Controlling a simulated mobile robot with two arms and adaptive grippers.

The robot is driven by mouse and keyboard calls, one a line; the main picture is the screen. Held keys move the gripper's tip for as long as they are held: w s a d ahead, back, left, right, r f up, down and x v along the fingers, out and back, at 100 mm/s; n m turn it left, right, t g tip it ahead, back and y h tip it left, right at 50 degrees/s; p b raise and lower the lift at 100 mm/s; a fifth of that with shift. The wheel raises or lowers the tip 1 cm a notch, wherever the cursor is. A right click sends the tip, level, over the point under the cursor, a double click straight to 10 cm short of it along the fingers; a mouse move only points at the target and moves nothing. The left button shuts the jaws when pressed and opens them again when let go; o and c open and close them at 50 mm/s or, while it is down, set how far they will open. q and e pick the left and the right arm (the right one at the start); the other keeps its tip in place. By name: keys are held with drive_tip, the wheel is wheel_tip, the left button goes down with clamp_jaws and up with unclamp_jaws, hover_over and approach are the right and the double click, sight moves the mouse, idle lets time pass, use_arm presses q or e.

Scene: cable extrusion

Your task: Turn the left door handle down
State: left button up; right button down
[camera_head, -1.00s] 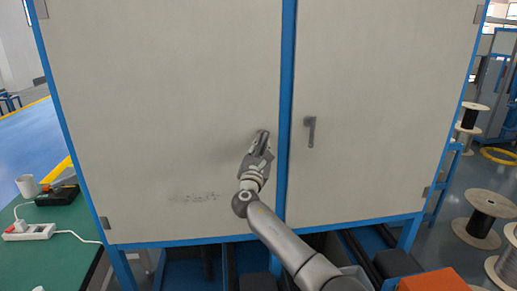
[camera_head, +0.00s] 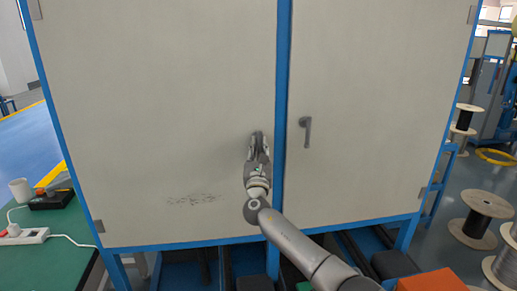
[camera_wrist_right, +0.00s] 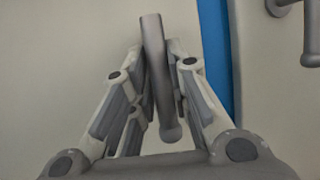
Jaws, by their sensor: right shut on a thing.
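The left door handle (camera_wrist_right: 153,60) is a grey metal lever on the pale left door (camera_head: 150,100). In the right wrist view it runs nearly upright between the fingers of my right gripper (camera_wrist_right: 148,88), with its rounded lower end showing between them. My right gripper (camera_head: 257,146) is shut on the handle, close to the door's right edge. In the head view the gripper hides most of the handle. My left gripper is in neither view.
The right door's handle (camera_head: 306,130) hangs down across the blue centre post (camera_head: 281,110); it also shows in the wrist view (camera_wrist_right: 310,35). A green table (camera_head: 50,245) with a cup and power strip stands at left. Cable spools (camera_head: 480,212) and an orange box (camera_head: 432,282) are at right.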

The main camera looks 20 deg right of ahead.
drive_tip(key=shift+d+r, duration=0.25)
drive_tip(key=shift+r, duration=0.25)
drive_tip(key=c, duration=1.7)
unclamp_jaws()
drive_tip(key=shift+o, duration=1.1)
drive_tip(key=shift+f, duration=0.1)
drive_tip(key=shift+o, duration=0.2)
drive_tip(key=shift+f, duration=0.15)
drive_tip(key=shift+s+a+f, duration=0.3)
drive_tip(key=shift+a+f, duration=0.05)
drive_tip(key=v, duration=1.1)
drive_tip(key=shift+d, duration=0.15)
drive_tip(key=shift+r, duration=0.1)
